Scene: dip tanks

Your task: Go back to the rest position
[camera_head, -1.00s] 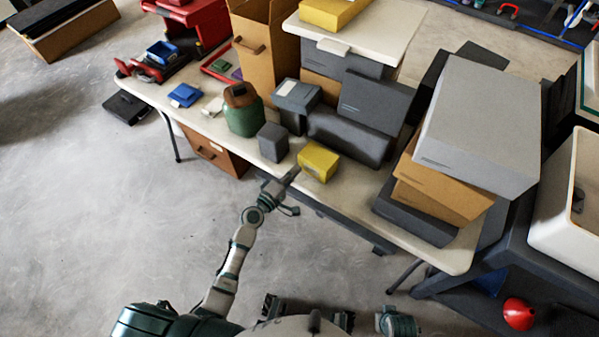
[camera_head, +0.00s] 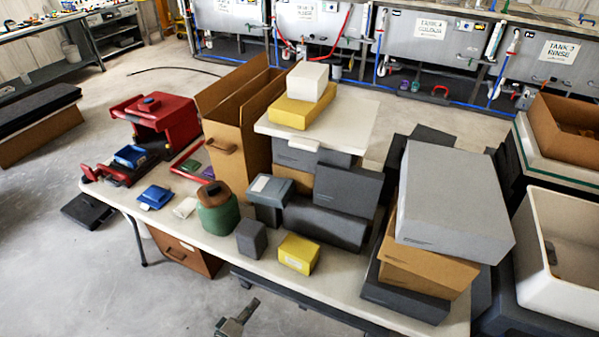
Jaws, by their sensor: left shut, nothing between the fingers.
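My left gripper (camera_head: 244,311) shows at the bottom of the head view, in front of the table's near edge. It is shut and empty, with its fingertips pointing up and to the right. It is apart from the table (camera_head: 330,285) and from everything on it. The rest of my left arm is below the picture's edge. My right gripper is not in view.
Near the table's front edge stand a yellow box (camera_head: 298,253), a small grey box (camera_head: 251,238) and a green container (camera_head: 218,217). Stacked boxes (camera_head: 455,200) and a white bin (camera_head: 560,255) are at right. Bare floor (camera_head: 90,285) lies at left.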

